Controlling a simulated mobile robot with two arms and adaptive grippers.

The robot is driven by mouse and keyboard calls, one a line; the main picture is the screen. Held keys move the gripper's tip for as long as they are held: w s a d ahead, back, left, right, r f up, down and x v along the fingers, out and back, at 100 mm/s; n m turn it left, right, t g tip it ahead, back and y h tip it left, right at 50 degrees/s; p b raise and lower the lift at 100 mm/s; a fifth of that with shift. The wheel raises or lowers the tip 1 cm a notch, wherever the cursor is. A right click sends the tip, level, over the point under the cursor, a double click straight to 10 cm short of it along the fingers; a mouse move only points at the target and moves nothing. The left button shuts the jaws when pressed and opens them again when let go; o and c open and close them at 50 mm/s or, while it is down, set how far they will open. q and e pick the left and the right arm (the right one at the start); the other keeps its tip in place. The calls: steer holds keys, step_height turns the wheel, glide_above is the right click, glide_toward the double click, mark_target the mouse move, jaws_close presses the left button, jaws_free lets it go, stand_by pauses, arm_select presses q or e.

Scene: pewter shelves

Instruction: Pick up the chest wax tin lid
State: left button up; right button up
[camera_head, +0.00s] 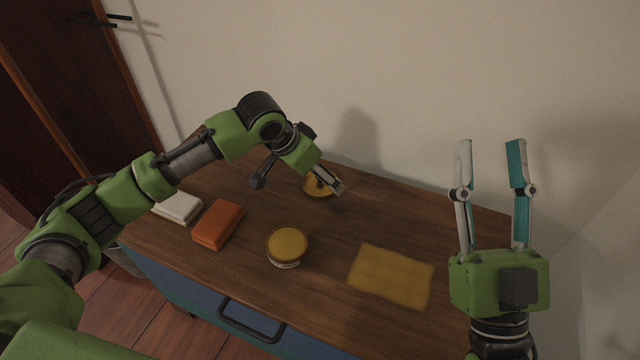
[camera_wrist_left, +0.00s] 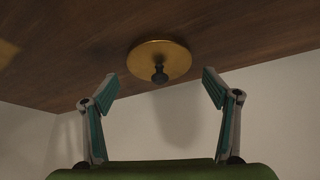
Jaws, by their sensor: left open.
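The tin lid (camera_head: 314,190) is a round golden disc with a dark knob, lying on the wooden chest top near the back wall. In the left wrist view the lid (camera_wrist_left: 160,62) is ahead, centred between the fingers, with its knob towards me. My left gripper (camera_head: 340,188) is above the lid and partly covers it in the head view. Its fingers (camera_wrist_left: 158,85) are spread open with nothing between them, apart from the lid. My right gripper (camera_head: 489,145) is open and empty, raised at the right with its fingers pointing up.
A round tin with a yellow top (camera_head: 287,243) stands near the chest's front edge. An orange block (camera_head: 218,225) and a white block (camera_head: 179,207) lie to its left. A yellow cloth (camera_head: 391,276) lies flat at the right. The wall (camera_head: 400,90) rises close behind the chest.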

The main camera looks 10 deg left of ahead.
arm_select(q)
steer(key=shift+w+d+f, duration=0.2)
steer(key=shift+w+f, duration=0.1)
steer(key=shift+f, duration=0.35)
steer(key=c, duration=1.1)
arm_select(e)
steer(key=s+r+t, duration=0.1)
steer(key=s+r+y, duration=0.1)
steer(key=shift+s+d+r+t, duration=0.2)
steer(key=shift+s+r+t, duration=0.05)
steer(key=shift+s+t, duration=0.15)
steer(key=shift+w, duration=0.1)
